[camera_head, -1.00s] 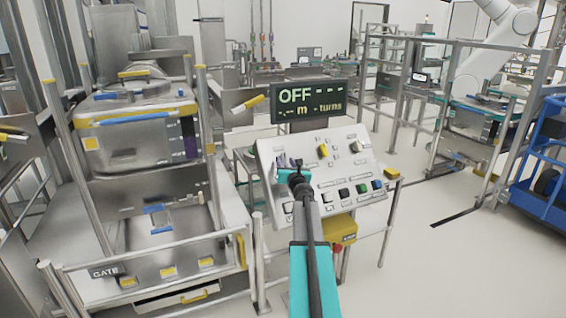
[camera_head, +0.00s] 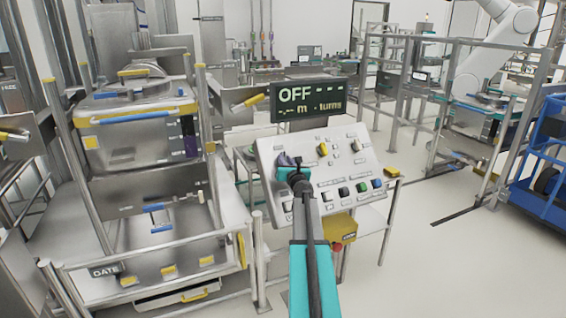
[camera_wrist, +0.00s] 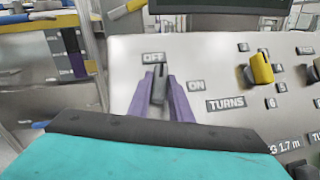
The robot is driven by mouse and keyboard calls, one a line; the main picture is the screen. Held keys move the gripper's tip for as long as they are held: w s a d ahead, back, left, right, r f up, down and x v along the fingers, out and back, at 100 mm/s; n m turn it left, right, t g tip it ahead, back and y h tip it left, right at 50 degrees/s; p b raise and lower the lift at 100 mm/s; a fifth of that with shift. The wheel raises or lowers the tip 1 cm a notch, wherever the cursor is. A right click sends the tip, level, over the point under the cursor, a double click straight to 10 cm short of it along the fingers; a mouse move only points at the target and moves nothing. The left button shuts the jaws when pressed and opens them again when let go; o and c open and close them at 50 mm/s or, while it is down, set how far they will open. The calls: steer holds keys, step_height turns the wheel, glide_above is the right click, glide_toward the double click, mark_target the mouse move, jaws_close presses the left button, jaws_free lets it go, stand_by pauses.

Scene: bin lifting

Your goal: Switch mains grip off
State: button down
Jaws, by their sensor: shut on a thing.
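The mains grip (camera_wrist: 158,84) is a dark grey handle on the sloped white control panel (camera_head: 329,145). In the wrist view it points up towards the OFF label (camera_wrist: 153,57), with the ON label (camera_wrist: 196,86) to its right. My gripper (camera_wrist: 160,88) has its two purple fingers shut on the grip, one on each side. In the head view my gripper (camera_head: 286,160) is at the panel's upper left and hides the grip. The display (camera_head: 311,100) above the panel reads OFF.
A yellow selector (camera_wrist: 261,69) beside a TURNS label (camera_wrist: 226,103) sits right of the grip. A yellow box (camera_head: 341,227) hangs below. A railed metal station (camera_head: 140,150) stands left; open floor lies right.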

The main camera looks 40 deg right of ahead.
steer(key=shift+n, duration=0.3)
steer(key=shift+f+n+t+y+b, duration=0.1)
steer(key=shift+n+t+y+b, duration=0.4)
steer(key=shift+n+y+b, duration=0.45)
steer(key=shift+n+t+y+b, duration=0.3)
steer(key=shift+n+y+b, duration=0.1)
steer(key=shift+n, duration=0.45)
steer(key=c, duration=1.6)
jaws_free()
steer(key=shift+a, duration=0.1)
steer(key=shift+s, duration=0.15)
